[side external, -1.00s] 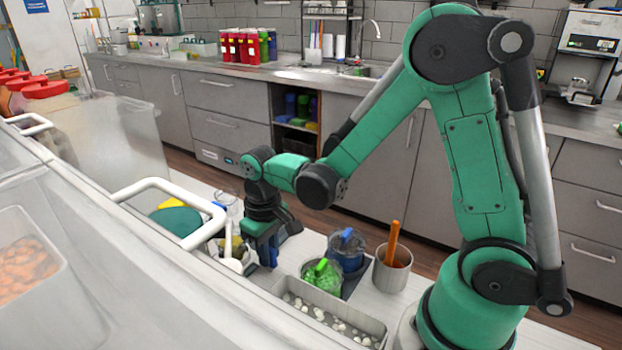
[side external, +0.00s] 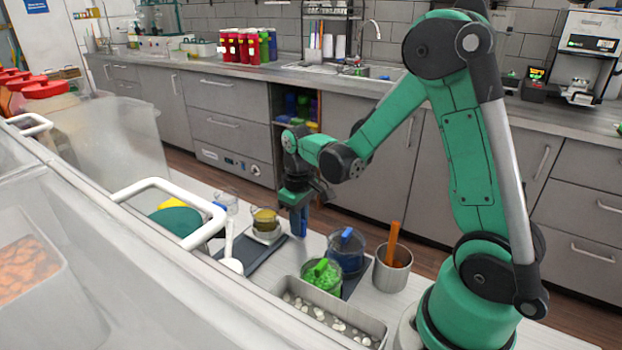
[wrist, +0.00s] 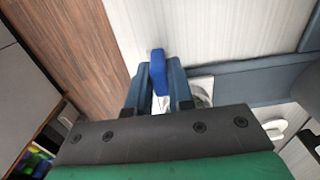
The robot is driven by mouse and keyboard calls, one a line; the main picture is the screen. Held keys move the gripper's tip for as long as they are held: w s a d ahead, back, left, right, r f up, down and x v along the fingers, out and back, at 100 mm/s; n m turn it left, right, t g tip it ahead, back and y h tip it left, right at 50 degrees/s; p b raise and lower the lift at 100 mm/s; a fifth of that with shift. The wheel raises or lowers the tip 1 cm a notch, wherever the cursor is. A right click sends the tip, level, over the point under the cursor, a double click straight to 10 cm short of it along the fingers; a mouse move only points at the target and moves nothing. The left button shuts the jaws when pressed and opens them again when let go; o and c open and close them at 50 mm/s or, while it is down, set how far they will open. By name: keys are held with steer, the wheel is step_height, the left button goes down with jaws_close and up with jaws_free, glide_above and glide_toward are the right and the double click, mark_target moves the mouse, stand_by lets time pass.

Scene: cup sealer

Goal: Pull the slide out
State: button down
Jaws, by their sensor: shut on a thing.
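The slide (side external: 250,267) is a dark slate tray that sticks out from beside the white-grey machine. A clear cup (side external: 264,218) with yellowish contents stands upright on a white holder on it. In the wrist view the slide's slate frame (wrist: 255,80) runs to the right. My gripper (side external: 296,228) points down at the slide's outer end. In the wrist view my gripper (wrist: 159,80) is shut on a bright blue handle (wrist: 158,60), one finger on each side. Where the handle joins the slide is hidden by my gripper.
A white ladle (side external: 230,255) is near the slide. Bare floor lies behind the table.

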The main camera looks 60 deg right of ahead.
steer(key=shift+d, duration=0.3)
steer(key=c, duration=0.8)
jaws_free()
steer(key=shift+a, duration=0.1)
steer(key=shift+r, duration=2.8)
steer(key=shift+s+a+r+t, duration=0.75)
steer(key=shift+a+r+t, duration=0.35)
steer(key=shift+a, duration=0.45)
steer(key=shift+s+a+r+t, duration=0.75)
steer(key=shift+a+t, duration=0.55)
steer(key=shift+a, duration=0.2)
steer(key=shift+s+a+r+t, duration=0.7)
steer(key=shift+a+r+t, duration=0.4)
steer(key=shift+a, duration=0.45)
